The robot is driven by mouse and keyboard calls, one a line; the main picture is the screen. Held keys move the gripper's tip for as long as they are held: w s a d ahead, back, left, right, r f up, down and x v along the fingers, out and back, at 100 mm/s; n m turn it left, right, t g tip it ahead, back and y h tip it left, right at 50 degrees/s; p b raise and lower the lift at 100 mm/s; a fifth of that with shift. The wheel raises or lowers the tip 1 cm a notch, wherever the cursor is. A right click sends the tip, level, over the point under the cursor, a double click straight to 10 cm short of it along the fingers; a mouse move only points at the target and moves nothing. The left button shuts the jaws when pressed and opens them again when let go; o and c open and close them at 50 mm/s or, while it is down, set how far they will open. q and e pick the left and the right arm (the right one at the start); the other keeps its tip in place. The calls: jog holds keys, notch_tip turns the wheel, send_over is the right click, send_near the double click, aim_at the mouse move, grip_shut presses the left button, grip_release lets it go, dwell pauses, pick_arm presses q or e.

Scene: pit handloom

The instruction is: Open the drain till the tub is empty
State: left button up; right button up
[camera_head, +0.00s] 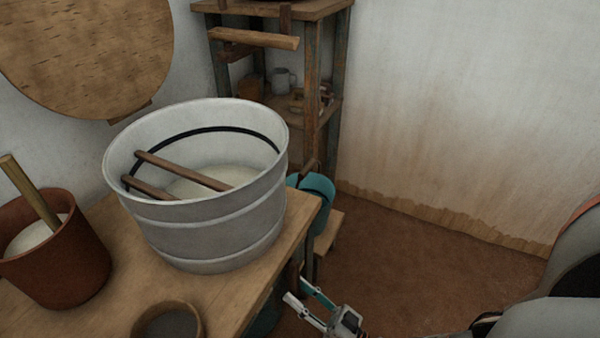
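The grey metal tub (215,235) stands on the wooden table (105,290). Inside it is a pale, whitish content (215,180), below a dark line around the inner wall. Two wooden sticks (185,170) lie across the inside. My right gripper (297,289) is at the lower middle, just off the table's right edge and below the tub. Its two fingers are apart, with a small brown piece (293,274) by their tips; I cannot tell whether they touch it. No drain can be made out clearly. My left gripper is not in view.
A red-brown pot (60,265) with a stick in it and a small bowl (168,310) stand on the table. A teal bucket (318,190) is behind the table's right edge, near a wooden shelf (310,115). The brown floor (430,260) at right is clear.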

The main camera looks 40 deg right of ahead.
jog(key=v, duration=1.2)
jog(key=shift+r, duration=0.1)
dwell(0.4)
